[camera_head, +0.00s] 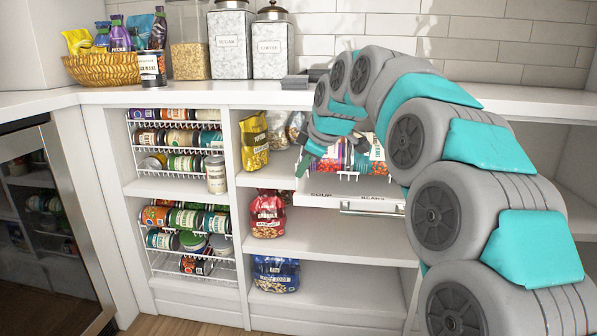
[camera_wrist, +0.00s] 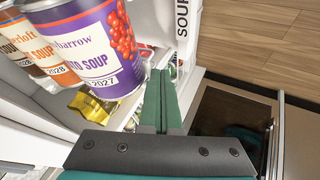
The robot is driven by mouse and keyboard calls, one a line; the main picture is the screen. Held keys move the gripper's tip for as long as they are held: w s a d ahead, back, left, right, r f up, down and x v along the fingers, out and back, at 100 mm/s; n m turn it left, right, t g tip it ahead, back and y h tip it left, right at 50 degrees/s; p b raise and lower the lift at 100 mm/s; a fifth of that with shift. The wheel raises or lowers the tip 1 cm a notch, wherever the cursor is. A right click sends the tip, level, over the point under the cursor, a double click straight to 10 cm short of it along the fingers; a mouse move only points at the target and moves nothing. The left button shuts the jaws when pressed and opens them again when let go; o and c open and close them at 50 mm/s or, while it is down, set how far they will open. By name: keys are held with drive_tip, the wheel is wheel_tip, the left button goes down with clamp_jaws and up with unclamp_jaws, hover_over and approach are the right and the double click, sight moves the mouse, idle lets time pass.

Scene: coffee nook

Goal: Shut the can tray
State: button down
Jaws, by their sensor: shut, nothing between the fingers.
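The can tray (camera_head: 330,199) is a white pull-out tray in the right shelf bay, drawn out past the shelf. Its front has SOUP and BEANS labels and a metal handle, and cans stand inside. In the wrist view its front edge with the SOUP label (camera_wrist: 183,25) is at the top, beside a purple soup can (camera_wrist: 85,45). My gripper (camera_head: 302,166) is at the left end of the tray. Its green fingers (camera_wrist: 162,92) are shut together and empty, close to the tray front. I cannot tell whether they touch it. My arm hides the tray's right part.
A popcorn bag (camera_head: 254,142) and a red granola bag (camera_head: 268,214) stand on shelves left of the tray. White wire can racks (camera_head: 180,172) fill the left bay. The counter (camera_head: 200,97) above holds a basket (camera_head: 103,69) and canisters.

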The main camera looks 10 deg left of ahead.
drive_tip(key=w+p, duration=0.3)
drive_tip(key=w, duration=0.5)
drive_tip(key=shift+w+d+r, duration=0.1)
drive_tip(key=shift+w, duration=0.15)
drive_tip(key=shift+w+f+p, duration=0.2)
drive_tip(key=shift+w+p, duration=0.35)
drive_tip(key=shift+w, duration=0.55)
drive_tip(key=shift+s, duration=0.1)
